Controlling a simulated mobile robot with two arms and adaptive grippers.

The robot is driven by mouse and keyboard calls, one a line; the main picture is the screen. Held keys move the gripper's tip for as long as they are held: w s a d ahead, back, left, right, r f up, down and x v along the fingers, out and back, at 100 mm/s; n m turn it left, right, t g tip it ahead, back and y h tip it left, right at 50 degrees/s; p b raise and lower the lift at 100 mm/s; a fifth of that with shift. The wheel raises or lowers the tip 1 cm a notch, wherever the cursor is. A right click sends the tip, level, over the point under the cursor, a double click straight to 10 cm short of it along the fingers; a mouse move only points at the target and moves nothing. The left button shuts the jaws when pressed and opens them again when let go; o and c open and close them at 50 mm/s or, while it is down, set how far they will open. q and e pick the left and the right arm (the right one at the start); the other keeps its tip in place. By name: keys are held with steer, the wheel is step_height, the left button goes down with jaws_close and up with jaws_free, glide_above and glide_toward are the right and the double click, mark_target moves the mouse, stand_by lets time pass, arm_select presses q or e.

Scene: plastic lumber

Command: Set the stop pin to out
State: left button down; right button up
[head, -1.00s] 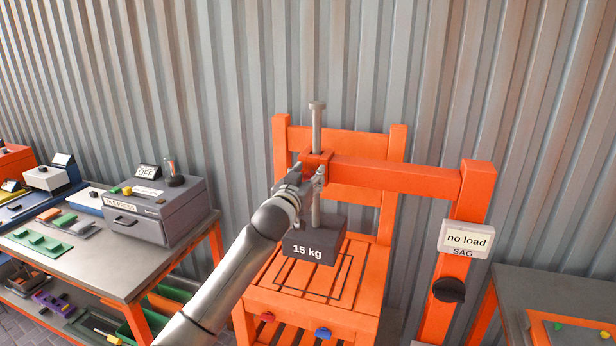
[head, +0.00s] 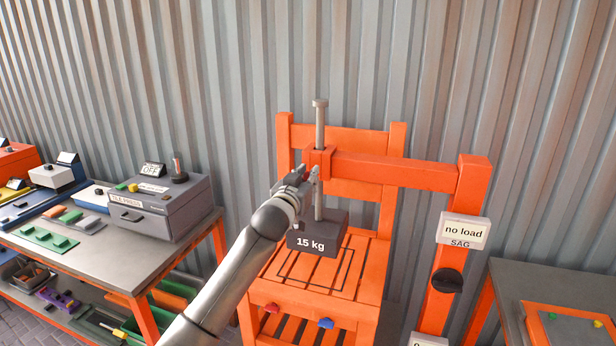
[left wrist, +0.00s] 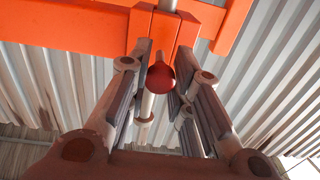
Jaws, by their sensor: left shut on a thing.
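The stop pin's red round knob (left wrist: 161,76) shows in the left wrist view between my fingers, in front of the orange collar of the frame. My left gripper (head: 308,178) is shut on the knob, just below the collar (head: 318,161) in the head view; the gripper hides the knob there. A grey vertical rod (head: 320,125) passes through the collar. The dark 15 kg weight (head: 318,237) hangs at its lower end above the slatted orange chair (head: 365,262). How far the pin sits in the collar cannot be seen. My right gripper is not in view.
The orange post (head: 468,190) at the right carries a "no load" sign (head: 463,232) and a black knob (head: 447,281). A workbench (head: 90,270) with a grey tile press (head: 150,218) stands at the left. Another table (head: 540,283) stands at the right.

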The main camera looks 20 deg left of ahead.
arm_select(q)
steer(key=shift+r, duration=0.1)
steer(key=shift+w, duration=0.15)
steer(key=c, duration=1.3)
jaws_free()
steer(key=shift+c, duration=0.2)
steer(key=shift+o, duration=0.4)
steer(key=s, duration=1.2)
steer(key=shift+a, duration=0.25)
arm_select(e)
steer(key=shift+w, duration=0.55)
